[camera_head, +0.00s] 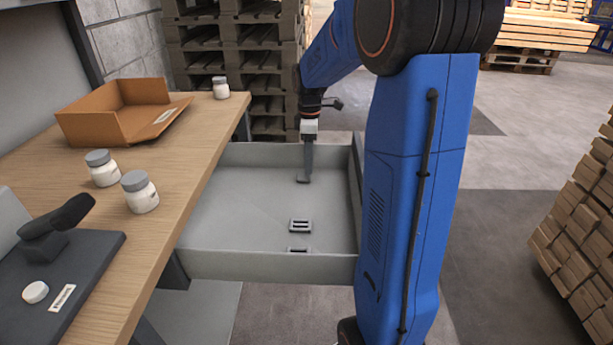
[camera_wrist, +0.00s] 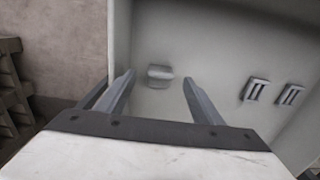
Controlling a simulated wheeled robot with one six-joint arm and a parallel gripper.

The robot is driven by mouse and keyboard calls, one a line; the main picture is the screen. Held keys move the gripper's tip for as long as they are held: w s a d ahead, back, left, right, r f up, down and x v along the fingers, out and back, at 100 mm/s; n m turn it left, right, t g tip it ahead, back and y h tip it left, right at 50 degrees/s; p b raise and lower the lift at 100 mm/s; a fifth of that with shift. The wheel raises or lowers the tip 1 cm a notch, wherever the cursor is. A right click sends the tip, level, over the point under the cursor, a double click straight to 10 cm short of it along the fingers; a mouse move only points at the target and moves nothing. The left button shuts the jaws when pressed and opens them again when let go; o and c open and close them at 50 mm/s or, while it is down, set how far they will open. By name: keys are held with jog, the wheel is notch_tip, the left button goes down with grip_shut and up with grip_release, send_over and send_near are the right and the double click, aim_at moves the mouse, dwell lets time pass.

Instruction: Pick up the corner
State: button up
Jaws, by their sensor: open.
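A small grey bent piece (camera_wrist: 160,74), which looks like the corner, lies on the floor of the grey drawer (camera_wrist: 200,30). In the wrist view it sits just beyond and between the fingertips of my gripper (camera_wrist: 158,84). The two fingers are spread apart with nothing held between them. In the head view my gripper (camera_head: 306,165) reaches down into the far part of the drawer (camera_head: 235,265). There its fingers largely cover the corner, and I cannot tell the exact gap.
Two dark slotted pieces (camera_head: 299,225) (camera_head: 298,250) lie nearer in the drawer. The drawer walls stand close around my gripper. The wooden bench (camera_head: 150,190) at left holds a cardboard box (camera_head: 115,115) and white jars (camera_head: 140,192). Pallets (camera_head: 240,60) stand behind.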

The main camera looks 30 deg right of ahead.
jog(key=shift+s+d+f, duration=0.1)
jog(key=shift+f, duration=1.2)
jog(key=shift+s+d+f, duration=0.1)
jog(key=shift+f, duration=1.2)
jog(key=c, duration=1.1)
jog(key=shift+r, duration=0.1)
